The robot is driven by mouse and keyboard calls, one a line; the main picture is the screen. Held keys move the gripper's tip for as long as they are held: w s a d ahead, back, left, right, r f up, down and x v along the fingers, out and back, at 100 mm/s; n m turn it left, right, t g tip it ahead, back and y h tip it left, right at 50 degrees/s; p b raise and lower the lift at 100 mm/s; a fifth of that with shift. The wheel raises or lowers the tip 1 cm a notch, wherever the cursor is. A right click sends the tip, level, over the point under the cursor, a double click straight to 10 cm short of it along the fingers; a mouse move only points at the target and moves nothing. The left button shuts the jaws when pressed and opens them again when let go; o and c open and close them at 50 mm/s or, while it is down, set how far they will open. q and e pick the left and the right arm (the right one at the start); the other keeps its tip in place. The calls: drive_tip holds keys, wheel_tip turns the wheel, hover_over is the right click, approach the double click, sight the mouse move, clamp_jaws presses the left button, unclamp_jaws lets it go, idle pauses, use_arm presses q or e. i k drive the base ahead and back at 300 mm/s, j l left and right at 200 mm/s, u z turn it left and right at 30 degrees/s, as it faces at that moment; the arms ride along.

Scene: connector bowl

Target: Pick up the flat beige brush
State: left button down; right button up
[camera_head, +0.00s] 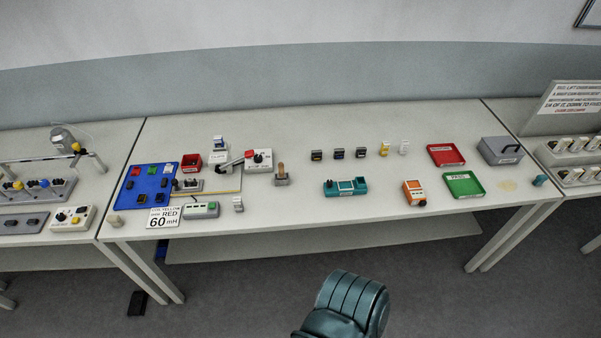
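I cannot clearly make out a flat beige brush at this size. A small beige block-like piece (115,220) stands at the front left edge of the middle table (300,222); I cannot tell whether it is the brush. A brown upright piece (281,168) sits in a small grey base near the middle. A pale beige flat patch (508,185) lies on the right part of the table. Neither of my grippers is in view, and nothing is seen being held.
A blue board (148,182) with small parts, a red tray (446,154), a green tray (463,184) and a grey case (501,150) occupy the table. Its front middle is clear. A teal ridged object (350,300), unclear what, is at the bottom. Other tables stand either side.

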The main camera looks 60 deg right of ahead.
sight(280, 175)
drive_tip(key=z, duration=1.85)
